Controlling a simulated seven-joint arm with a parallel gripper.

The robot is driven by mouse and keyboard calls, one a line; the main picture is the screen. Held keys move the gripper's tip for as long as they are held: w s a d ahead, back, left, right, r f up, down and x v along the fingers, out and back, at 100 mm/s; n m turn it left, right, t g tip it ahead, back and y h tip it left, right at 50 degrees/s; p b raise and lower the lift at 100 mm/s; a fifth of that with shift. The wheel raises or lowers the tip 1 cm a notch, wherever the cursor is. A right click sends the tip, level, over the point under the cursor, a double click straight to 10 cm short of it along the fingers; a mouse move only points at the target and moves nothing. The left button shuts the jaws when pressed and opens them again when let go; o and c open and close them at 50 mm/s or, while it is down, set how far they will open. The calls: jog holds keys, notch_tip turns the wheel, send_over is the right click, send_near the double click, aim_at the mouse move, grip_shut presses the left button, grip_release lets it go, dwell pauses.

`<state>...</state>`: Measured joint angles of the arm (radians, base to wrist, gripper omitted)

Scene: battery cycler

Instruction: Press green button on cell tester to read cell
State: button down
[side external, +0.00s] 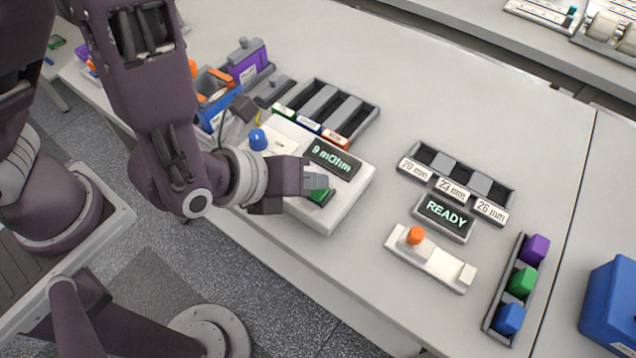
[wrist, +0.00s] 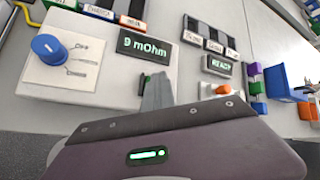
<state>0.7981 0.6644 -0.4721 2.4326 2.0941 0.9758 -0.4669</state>
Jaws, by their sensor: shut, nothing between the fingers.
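The cell tester is a white box (side external: 346,199) near the table's front edge. Its dark display (side external: 333,159) reads "9 mOhm", and the display also shows in the wrist view (wrist: 146,44). The green button (side external: 320,195) is on the box just below the display. My gripper (side external: 318,182) is shut and empty, with its fingertips right over the button and partly covering it. I cannot tell for sure whether they touch it.
A blue knob (side external: 258,139) is on the left of the box. A three-slot tray (side external: 372,112) stands behind it. To the right are a "READY" display (side external: 445,215), a fixture with an orange knob (side external: 415,236), a rack of coloured blocks (side external: 500,312) and a blue bin (side external: 612,300).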

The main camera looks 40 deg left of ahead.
aim_at(313, 192)
jog(key=shift+r, duration=0.85)
jog(key=shift+r, duration=2.55)
